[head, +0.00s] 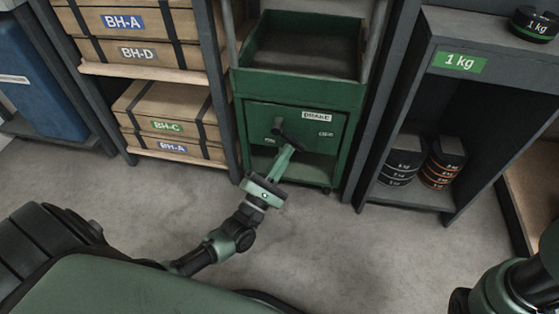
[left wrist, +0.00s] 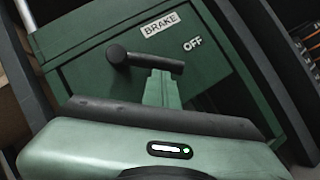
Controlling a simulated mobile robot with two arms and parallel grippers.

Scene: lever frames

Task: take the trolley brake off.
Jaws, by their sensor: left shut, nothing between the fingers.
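The green trolley (head: 300,95) stands in the bay at the centre of the head view. Its front panel carries a white BRAKE label (head: 317,116), also in the left wrist view (left wrist: 160,24), and an OFF label (head: 326,134). A smaller label (head: 270,140) sits left of the lever. The black brake lever (left wrist: 150,62) lies slantwise across the panel, its thick round end at the left; I cannot tell which end pivots. My left gripper (head: 288,151) is shut and empty, its fingertips just below the lever's middle; contact is unclear. My right gripper is out of view.
Shelves with labelled wooden boxes (head: 165,118) stand left of the trolley. A grey rack (head: 445,110) with stacked weights (head: 443,163) stands close on its right. The concrete floor (head: 340,235) in front is clear.

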